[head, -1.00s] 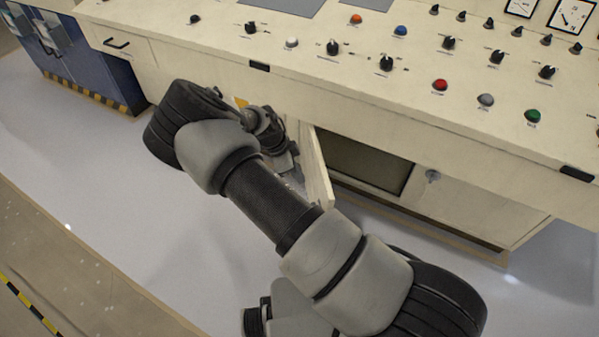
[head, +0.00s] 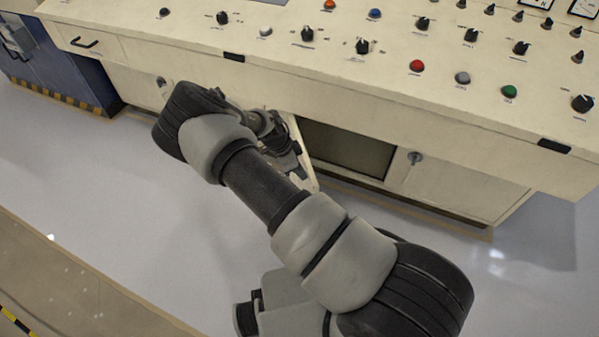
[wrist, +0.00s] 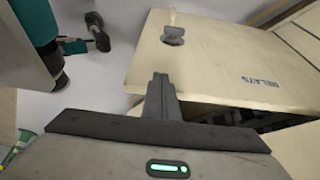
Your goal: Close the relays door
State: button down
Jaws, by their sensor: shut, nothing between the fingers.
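The relays door (wrist: 235,55) is a cream panel lettered "RELAYS" with a small metal latch (wrist: 173,36). It stands open from the console, and dark contents show past its lower edge in the wrist view. In the head view only a narrow part of the door (head: 303,158) shows behind my arm. My gripper (wrist: 161,82) is shut and empty, with its fingertips at the door's lower left edge in the wrist view. I cannot tell whether they touch it. In the head view my gripper (head: 297,165) is partly hidden by my wrist, close to the door.
The cream console (head: 330,50) with knobs and coloured buttons overhangs the cabinet. A dark opening (head: 346,151) and a closed door with a latch (head: 455,180) lie right of the relays door. A blue cabinet (head: 60,60) stands left. The floor in front is clear.

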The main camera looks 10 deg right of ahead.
jog(key=w+d+n+t+b, duration=0.1)
jog(key=w+d+n+b, duration=0.2)
jog(key=d, duration=1)
jog(key=w+d+n+t+b, duration=0.1)
jog(key=w+d+n+b, duration=0.2)
jog(key=d, duration=0.9)
jog(key=shift+w+d+y, duration=0.25)
jog(key=shift+d+y, duration=0.15)
